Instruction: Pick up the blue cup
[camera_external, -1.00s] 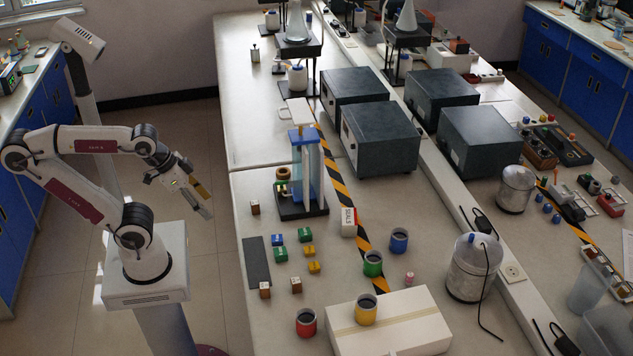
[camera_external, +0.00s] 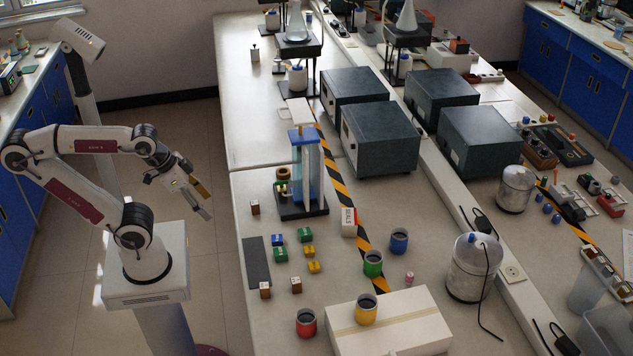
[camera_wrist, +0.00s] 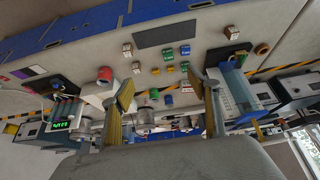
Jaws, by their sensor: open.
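The blue cup (camera_external: 399,240) stands upright on the white bench, right of the black and yellow striped tape. It also shows in the wrist view (camera_wrist: 168,99), between my fingers in the picture but well beyond them. My gripper (camera_external: 205,204) hangs over the floor to the left of the bench, far from the cup. It is open and empty; both fingers (camera_wrist: 168,100) show spread apart in the wrist view.
A green cup (camera_external: 373,264) stands just left of and nearer than the blue cup. A yellow cup (camera_external: 366,310) is on a white box (camera_external: 410,335), with a red cup (camera_external: 306,323) beside it. Small coloured blocks (camera_external: 280,254), a tower stand (camera_external: 304,209) and a metal canister (camera_external: 472,268) surround them.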

